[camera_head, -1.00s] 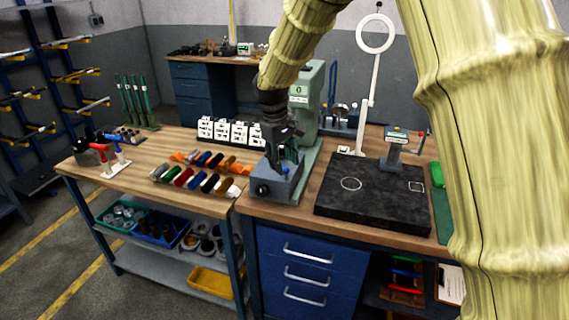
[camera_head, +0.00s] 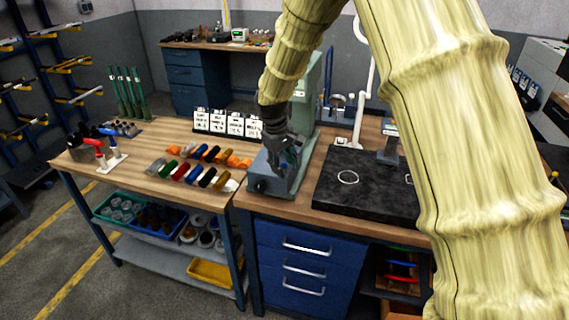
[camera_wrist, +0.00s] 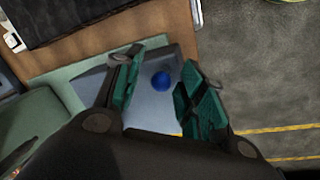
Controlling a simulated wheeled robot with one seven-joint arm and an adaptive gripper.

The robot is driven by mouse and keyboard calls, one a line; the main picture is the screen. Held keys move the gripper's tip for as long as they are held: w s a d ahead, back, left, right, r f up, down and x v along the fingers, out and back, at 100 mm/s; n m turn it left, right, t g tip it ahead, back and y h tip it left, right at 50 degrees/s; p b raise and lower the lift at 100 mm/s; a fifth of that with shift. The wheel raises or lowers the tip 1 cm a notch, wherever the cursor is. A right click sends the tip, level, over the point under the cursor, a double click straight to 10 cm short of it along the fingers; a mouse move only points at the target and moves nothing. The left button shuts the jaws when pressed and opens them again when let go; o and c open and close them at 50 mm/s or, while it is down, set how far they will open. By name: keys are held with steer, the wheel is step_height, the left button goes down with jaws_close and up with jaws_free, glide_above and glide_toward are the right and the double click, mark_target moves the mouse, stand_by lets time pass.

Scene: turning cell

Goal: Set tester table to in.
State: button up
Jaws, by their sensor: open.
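The tester (camera_head: 308,105) is a pale green column machine with a grey base block (camera_head: 262,184) at the left end of the bench. My gripper (camera_head: 288,160) is over that base and hides part of it. In the wrist view my gripper (camera_wrist: 160,88) is open, with its two green-padded fingers apart. A round blue knob (camera_wrist: 161,81) on the grey block (camera_wrist: 150,112) shows between the fingers. I cannot tell whether the fingers touch anything. The tester's table and its setting cannot be made out clearly.
A black surface plate (camera_head: 352,186) lies right of the tester, with a stand (camera_head: 390,145) on it, partly behind my arm. Floor is free in front of the benches.

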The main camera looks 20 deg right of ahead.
steer(key=shift+s+f, duration=0.1)
steer(key=shift+f, duration=0.15)
steer(key=shift+w+f, duration=0.25)
steer(key=shift+f, duration=0.1)
steer(key=shift+s+r, duration=0.1)
steer(key=shift+s, duration=0.05)
steer(key=shift+c, duration=0.8)
jaws_close()
